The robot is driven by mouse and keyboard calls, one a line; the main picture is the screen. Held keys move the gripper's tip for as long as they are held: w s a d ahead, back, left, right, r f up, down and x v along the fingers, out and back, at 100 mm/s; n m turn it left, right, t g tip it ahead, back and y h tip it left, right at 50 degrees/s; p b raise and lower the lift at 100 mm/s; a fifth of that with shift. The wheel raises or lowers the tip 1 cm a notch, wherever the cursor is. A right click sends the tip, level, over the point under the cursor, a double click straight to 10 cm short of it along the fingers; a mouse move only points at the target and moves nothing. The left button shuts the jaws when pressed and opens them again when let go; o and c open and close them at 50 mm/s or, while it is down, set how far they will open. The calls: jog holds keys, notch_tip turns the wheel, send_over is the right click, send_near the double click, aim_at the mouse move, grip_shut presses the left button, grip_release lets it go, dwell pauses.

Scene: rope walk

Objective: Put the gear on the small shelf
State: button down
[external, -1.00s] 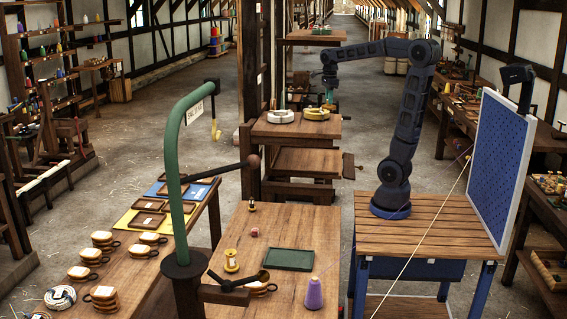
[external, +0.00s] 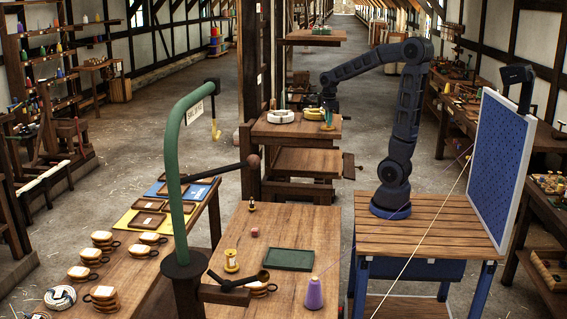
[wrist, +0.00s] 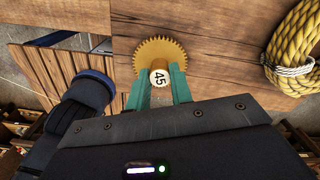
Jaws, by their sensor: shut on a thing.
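The gear (wrist: 160,50), a golden-brown toothed disc with a pale hub marked 45, sits between the teal fingertips of my gripper (wrist: 159,84) in the wrist view. My gripper is shut on its hub. In the external view my gripper (external: 328,116) is low over the right part of the wooden stand's top (external: 290,130), and the gear is too small there to make out clearly. A wooden shelf board (external: 312,38) is higher up behind, and a lower board (external: 303,161) is under the top. I cannot tell which is the small shelf.
A yellow rope coil (wrist: 294,52) lies on the wood right of the gear in the wrist view. A pale coil (external: 281,117) sits left of my gripper on the stand. A wooden post (external: 250,90) stands at the stand's left.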

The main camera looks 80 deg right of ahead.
jog(key=shift+f, duration=0.15)
jog(key=c, duration=1.2)
grip_release()
jog(key=shift+c, duration=0.2)
notch_tip(320, 180, up, 12)
jog(key=s+a+f+n+t, duration=0.1)
jog(key=s+a+f+n, duration=0.1)
jog(key=a+n, duration=0.7)
jog(key=s+a+f+n+t, duration=0.2)
jog(key=s+a+f+n, duration=0.1)
jog(key=a+n, duration=0.6)
jog(key=s+a+f+n+t, duration=0.1)
jog(key=s+a+f+n, duration=0.2)
jog(key=a+n, duration=0.6)
jog(key=shift+f+n+t, duration=0.3)
jog(key=shift+f+n, duration=0.1)
jog(key=shift+n, duration=1.8)
